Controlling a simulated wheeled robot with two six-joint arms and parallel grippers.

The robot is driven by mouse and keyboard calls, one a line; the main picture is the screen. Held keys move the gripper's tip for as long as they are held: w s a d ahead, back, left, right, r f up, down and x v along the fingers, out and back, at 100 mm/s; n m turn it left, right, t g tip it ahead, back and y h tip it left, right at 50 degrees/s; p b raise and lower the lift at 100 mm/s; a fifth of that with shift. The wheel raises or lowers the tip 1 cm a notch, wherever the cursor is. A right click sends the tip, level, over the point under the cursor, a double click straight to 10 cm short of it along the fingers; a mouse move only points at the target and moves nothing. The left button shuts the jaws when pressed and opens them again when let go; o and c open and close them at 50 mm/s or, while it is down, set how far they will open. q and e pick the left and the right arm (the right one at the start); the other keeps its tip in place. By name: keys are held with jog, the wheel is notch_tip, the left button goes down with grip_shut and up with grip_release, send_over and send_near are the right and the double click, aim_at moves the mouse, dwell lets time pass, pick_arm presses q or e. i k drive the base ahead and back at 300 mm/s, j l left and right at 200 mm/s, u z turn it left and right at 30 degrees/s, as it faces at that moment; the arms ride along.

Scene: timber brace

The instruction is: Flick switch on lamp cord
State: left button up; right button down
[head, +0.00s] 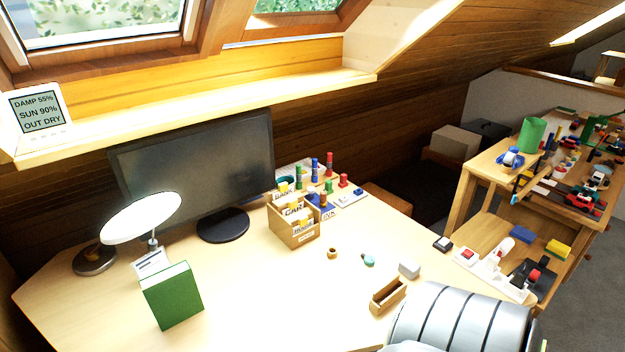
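A desk lamp with a round, bright white head (142,216) stands at the left of the desk. Its dark round base (95,259) rests on the desktop near the back left edge. I cannot tell from the white head alone whether the lamp is lit. I cannot make out a lamp cord or a switch on it. A small dark block (442,244) and a white piece with a red top (466,255) lie at the desk's right edge; I cannot tell whether either belongs to the cord. Neither of my grippers is in view.
A monitor (190,165) stands at the back. A green book (172,296) stands upright in front of the lamp. A wooden card box (293,222) and a small wooden tray (388,296) sit further right. The desk's front middle (275,310) is clear.

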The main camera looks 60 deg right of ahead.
aim_at(444, 241)
jog(key=z, duration=2.65)
